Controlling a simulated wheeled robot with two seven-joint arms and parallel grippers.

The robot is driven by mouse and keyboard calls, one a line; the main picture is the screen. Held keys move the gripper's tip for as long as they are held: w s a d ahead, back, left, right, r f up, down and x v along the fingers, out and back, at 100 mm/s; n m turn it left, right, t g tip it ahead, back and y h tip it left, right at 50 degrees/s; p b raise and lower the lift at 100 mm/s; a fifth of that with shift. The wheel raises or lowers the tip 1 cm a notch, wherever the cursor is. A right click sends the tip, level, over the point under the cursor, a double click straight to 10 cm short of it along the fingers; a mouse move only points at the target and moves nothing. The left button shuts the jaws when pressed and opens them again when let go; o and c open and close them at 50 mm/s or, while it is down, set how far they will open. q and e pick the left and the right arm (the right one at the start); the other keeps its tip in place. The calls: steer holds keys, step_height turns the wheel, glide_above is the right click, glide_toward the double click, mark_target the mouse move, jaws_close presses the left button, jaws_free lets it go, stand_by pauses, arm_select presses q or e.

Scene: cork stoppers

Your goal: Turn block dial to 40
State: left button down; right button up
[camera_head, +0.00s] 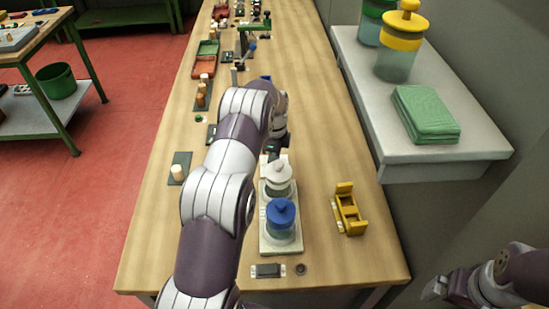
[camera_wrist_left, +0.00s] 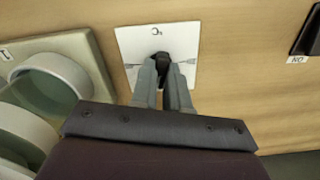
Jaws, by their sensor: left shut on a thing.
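In the left wrist view, a black dial knob (camera_wrist_left: 160,58) stands on a square white plate (camera_wrist_left: 186,40) on the wooden bench. The plate bears a small printed mark above the knob. My left gripper (camera_wrist_left: 163,72) is shut on the knob, with one grey finger on each side. The fingers hide part of the knob, so I cannot read its setting. In the head view my left gripper (camera_head: 273,150) is down at the bench behind the white-lidded jar, and the arm hides most of the dial. My right gripper (camera_head: 436,289) is at the lower right, off the bench; its opening is unclear.
A pale tray (camera_head: 282,249) holds a white-lidded jar (camera_head: 279,179) and a blue-lidded jar (camera_head: 281,216), close to the dial. A yellow holder (camera_head: 349,209) stands to the right. A white shelf (camera_head: 450,165) carries a green cloth (camera_head: 425,114). Bare bench lies right of the dial.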

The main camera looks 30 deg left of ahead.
arm_select(q)
steer(key=m, duration=0.3)
steer(key=shift+m, duration=0.3)
steer(key=m+b, duration=0.1)
steer(key=m, duration=0.2)
steer(key=shift+r+m, duration=0.1)
steer(key=shift+m, duration=0.2)
steer(key=m, duration=0.3)
steer(key=shift+w+m, duration=0.1)
steer(key=shift+m, duration=2.1)
steer(key=c, duration=1.2)
jaws_free()
steer(key=shift+c, duration=0.2)
steer(key=shift+o, duration=0.6)
